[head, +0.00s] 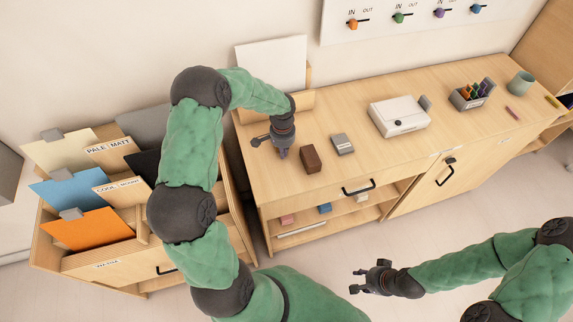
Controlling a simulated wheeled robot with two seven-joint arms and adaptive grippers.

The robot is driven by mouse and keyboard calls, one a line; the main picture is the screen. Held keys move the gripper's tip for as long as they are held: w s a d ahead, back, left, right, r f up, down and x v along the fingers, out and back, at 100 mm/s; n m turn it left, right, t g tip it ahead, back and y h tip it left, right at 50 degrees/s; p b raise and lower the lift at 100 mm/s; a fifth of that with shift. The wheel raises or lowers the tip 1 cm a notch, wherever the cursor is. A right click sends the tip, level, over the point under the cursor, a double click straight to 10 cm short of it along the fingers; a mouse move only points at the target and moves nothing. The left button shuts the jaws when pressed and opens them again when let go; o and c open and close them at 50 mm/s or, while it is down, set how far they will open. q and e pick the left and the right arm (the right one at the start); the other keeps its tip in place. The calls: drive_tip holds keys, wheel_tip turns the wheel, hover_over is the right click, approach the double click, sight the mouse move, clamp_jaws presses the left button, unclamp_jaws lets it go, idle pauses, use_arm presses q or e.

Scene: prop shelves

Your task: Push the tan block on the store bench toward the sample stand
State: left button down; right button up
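A brown block (311,158) stands on the store bench (370,98), near its front left. It is the closest match to the tan block, though it looks dark brown. The sample stand seems to be the upright white panel (270,62) with a pale wooden ledge at the bench's back left; my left arm partly hides the ledge. My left gripper (283,154) points down just left of the block, fingertips together and empty. A small gap seems to separate them from the block. My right gripper (358,281) is open and empty, in front of the bench over the floor.
A grey block (342,144) stands right of the brown block. A folder bin (112,258) stands left of the bench. The bench between block and panel is mostly clear.

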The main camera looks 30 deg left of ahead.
use_arm(q)
drive_tip(key=shift+w+a, duration=0.45)
drive_tip(key=shift+a, duration=0.05)
drive_tip(key=shift+w+a, duration=0.1)
drive_tip(key=shift+w+a, duration=0.25)
drive_tip(key=shift+a, duration=0.05)
drive_tip(key=shift+w+a, duration=0.2)
drive_tip(key=shift+w+a, duration=0.1)
drive_tip(key=shift+s+d+f, duration=0.1)
drive_tip(key=shift+s+d, duration=0.5)
drive_tip(key=shift+d, duration=0.05)
wheel_tip(320, 180, up, 9)
drive_tip(key=p, duration=0.6)
idle(0.5)
idle(0.5)
